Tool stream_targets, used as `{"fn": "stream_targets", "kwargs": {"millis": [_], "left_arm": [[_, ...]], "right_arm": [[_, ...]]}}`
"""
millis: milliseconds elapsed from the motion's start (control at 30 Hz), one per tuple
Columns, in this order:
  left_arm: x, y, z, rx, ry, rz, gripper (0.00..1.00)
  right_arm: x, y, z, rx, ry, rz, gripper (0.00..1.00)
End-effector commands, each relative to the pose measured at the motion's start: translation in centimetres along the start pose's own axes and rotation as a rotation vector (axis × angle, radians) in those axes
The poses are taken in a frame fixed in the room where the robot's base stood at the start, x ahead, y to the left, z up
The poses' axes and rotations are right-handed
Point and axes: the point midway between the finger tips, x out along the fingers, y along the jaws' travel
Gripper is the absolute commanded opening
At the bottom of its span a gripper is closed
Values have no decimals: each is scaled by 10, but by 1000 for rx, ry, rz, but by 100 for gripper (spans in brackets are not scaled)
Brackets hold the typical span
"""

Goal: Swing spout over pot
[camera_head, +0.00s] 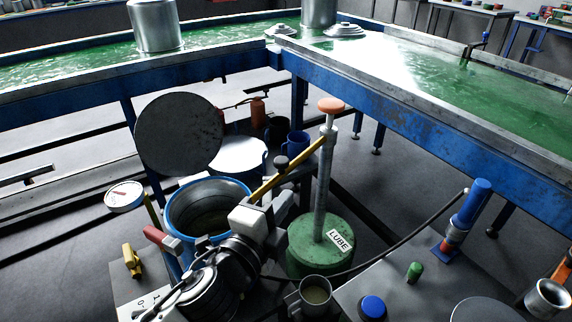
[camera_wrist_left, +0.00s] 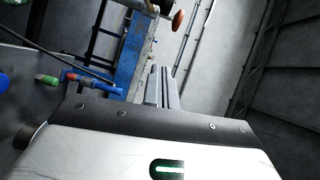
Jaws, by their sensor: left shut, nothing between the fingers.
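My left gripper (camera_head: 282,205) is in the middle of the head view, beside the pump's upright tube. Its fingers (camera_wrist_left: 160,88) are shut and empty in the left wrist view. A blue pot (camera_head: 172,215) stands open behind my left arm, partly hidden by it. A yellow bar (camera_head: 302,160) with a dark knob slants from near my gripper up to the pump tube. A blue nozzle-like piece (camera_head: 471,205) stands at right on a hose; it also shows in the left wrist view (camera_wrist_left: 95,81). I cannot tell which part is the spout.
A green drum (camera_head: 312,262) marked LUBE carries the upright tube with an orange knob (camera_head: 330,104). A small cup (camera_head: 316,291) stands in front. A dark round disc (camera_head: 179,133) rises behind the blue pot. Blue-framed green tanks (camera_head: 430,85) bound the back and right.

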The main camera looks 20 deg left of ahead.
Motion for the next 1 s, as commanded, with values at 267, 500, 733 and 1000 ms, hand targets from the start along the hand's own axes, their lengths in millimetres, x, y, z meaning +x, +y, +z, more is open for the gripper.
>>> {"fn": "stream_targets", "kwargs": {"millis": [267,500,733,1000], "left_arm": [[61,-2,0,-4,0,-2,0],[84,1,23,-3,-1,5,0],[88,2,38,-6,1,4,0],[88,2,39,-7,1,3,0]], "right_arm": [[-4,1,-5,0,-1,4,36],[-6,2,-8,-1,-1,7,36],[-6,2,-5,3,-9,9,36],[-5,2,-4,4,-10,10,36]]}}
